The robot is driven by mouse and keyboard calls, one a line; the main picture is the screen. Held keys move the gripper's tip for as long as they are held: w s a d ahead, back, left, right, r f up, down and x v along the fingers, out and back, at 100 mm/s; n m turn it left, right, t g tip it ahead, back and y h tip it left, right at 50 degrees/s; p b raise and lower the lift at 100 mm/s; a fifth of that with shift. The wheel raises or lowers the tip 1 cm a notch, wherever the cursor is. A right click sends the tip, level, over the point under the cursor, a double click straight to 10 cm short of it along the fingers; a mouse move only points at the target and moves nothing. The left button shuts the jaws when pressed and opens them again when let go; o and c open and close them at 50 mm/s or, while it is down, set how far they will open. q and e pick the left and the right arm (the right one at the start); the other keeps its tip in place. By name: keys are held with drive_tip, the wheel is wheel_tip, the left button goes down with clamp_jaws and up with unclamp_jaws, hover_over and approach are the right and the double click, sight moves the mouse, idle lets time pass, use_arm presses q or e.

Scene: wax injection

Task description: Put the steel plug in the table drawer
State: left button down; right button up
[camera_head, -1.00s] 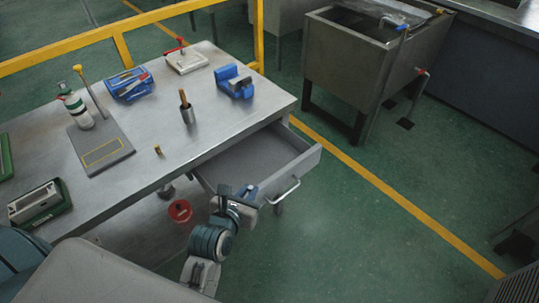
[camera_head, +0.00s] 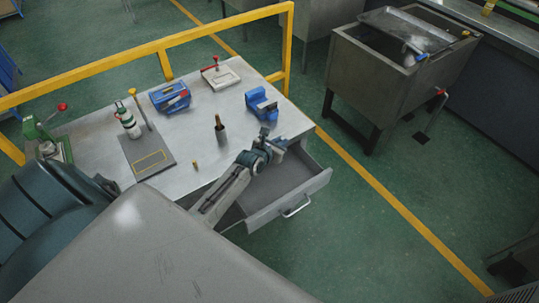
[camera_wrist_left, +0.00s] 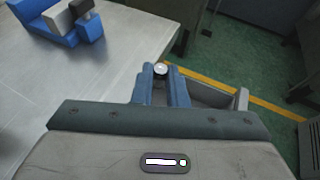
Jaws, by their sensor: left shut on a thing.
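The steel plug (camera_wrist_left: 160,68) shows as a small round bright end between my left fingertips in the left wrist view; the rest of it is hidden by the fingers. My left gripper (camera_head: 279,145) is shut on it, near the table's right edge at the back of the drawer in the head view. Its blue fingers (camera_wrist_left: 160,88) also show in the wrist view. The table drawer (camera_head: 290,205) is pulled open, and its grey floor looks empty where visible. My arm hides its left part. A drawer wall also shows in the wrist view (camera_wrist_left: 241,99). My right gripper is out of view.
A yellow rail (camera_head: 220,26) runs behind. Floor right of the drawer is clear.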

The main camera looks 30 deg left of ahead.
use_arm(q)
drive_tip(key=b, duration=0.6)
hover_over(279, 174)
wheel_tip(279, 174, down, 12)
drive_tip(key=shift+a+f, duration=0.1)
drive_tip(key=shift+f, duration=0.05)
drive_tip(key=shift+f+b, duration=2.05)
drive_tip(key=shift+f, duration=0.45)
drive_tip(key=shift+f, duration=0.1)
drive_tip(key=c, duration=1.5)
unclamp_jaws()
drive_tip(key=shift+o, duration=0.2)
